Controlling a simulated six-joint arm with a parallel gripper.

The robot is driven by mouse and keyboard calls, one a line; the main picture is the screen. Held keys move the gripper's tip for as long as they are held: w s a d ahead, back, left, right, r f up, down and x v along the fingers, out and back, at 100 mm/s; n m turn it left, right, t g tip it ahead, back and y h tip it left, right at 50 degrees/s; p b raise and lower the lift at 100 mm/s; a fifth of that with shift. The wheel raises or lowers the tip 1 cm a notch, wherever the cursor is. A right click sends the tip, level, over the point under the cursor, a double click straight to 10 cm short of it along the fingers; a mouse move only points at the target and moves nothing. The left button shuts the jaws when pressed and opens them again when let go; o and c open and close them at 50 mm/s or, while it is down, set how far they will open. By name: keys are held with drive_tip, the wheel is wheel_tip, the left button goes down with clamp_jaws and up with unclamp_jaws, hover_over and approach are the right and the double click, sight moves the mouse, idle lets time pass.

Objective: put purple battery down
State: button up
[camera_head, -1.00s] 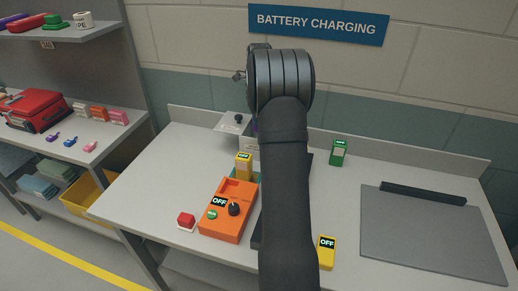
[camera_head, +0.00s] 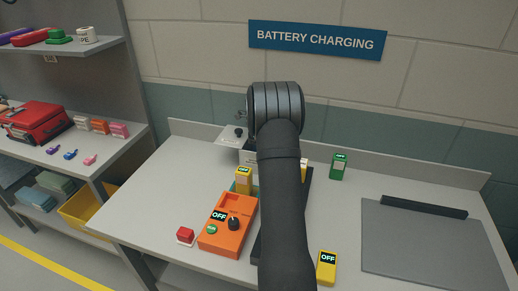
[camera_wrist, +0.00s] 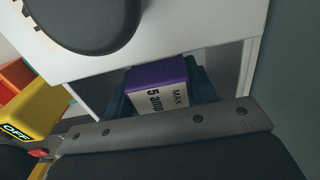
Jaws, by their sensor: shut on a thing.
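The purple battery (camera_wrist: 157,76) shows in the wrist view, with a white label reading "5 amp MAX". It is in front of the open side of a pale box (camera_wrist: 190,30); I cannot tell how far inside it is or whether it touches the floor of the box. My gripper (camera_wrist: 165,112) is shut on the purple battery, its grey bolted part crossing the near side. In the head view my arm hides the battery and the fingertips. The pale box (camera_head: 232,142) with a black knob stands just left of my wrist there.
A yellow battery (camera_head: 243,182) stands behind the orange tester (camera_head: 226,222). A red button (camera_head: 185,236) is left of it. Another yellow battery (camera_head: 327,268) and a green battery (camera_head: 339,167) stand right of my arm.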

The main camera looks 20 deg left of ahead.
drive_tip(key=shift+f, duration=0.1)
drive_tip(key=o, duration=1.3)
drive_tip(key=shift+o, duration=0.2)
wheel_tip(320, 180, up, 12)
drive_tip(key=shift+r, duration=0.15)
wheel_tip(320, 180, down, 12)
drive_tip(key=shift+r, duration=2.2)
